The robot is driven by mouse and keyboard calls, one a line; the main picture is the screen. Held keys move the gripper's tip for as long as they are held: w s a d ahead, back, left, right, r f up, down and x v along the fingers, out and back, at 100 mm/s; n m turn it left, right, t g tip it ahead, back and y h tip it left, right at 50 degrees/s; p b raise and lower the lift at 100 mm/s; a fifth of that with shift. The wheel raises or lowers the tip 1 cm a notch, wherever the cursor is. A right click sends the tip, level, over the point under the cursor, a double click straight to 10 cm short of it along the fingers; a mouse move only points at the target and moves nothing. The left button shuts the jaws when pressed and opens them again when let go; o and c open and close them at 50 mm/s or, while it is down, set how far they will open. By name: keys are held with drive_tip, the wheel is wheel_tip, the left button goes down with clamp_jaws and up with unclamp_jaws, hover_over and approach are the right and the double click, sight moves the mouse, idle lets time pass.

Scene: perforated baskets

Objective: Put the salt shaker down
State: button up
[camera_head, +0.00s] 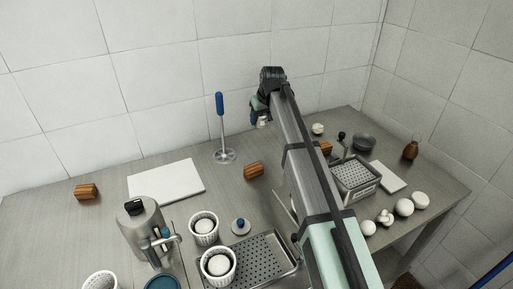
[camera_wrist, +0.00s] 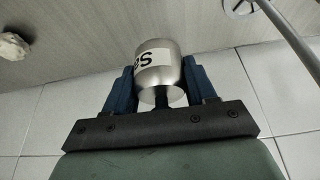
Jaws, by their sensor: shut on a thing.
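The salt shaker (camera_wrist: 158,68) is a silvery metal cylinder with a pale label bearing dark letters, seen in the wrist view. My gripper (camera_wrist: 160,82) is shut on it, with a blue finger on each side. In the head view my gripper (camera_head: 262,112) is at the far end of my arm, near the back wall. Only a small pale part of the shaker (camera_head: 262,121) shows below it there. In the wrist view the worktop (camera_wrist: 90,30) lies beyond the shaker; I cannot tell the gap between them.
A blue-handled masher (camera_head: 221,125) stands left of my gripper. A wooden block (camera_head: 253,170) and a white board (camera_head: 166,181) lie nearer. A perforated basket (camera_head: 355,180), a dark bowl (camera_head: 364,142) and several white mushrooms (camera_head: 404,207) are at right. My arm hides part of the worktop.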

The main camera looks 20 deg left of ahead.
drive_tip(key=shift+s+a+f, duration=0.1)
drive_tip(key=shift+s+a, duration=0.25)
drive_tip(key=shift+a, duration=0.45)
drive_tip(key=shift+f, duration=4.9)
drive_tip(key=shift+f, duration=0.15)
drive_tip(key=o, duration=1.1)
drive_tip(key=v, duration=1.2)
drive_tip(key=shift+w, duration=0.1)
drive_tip(key=shift+w, duration=0.1)
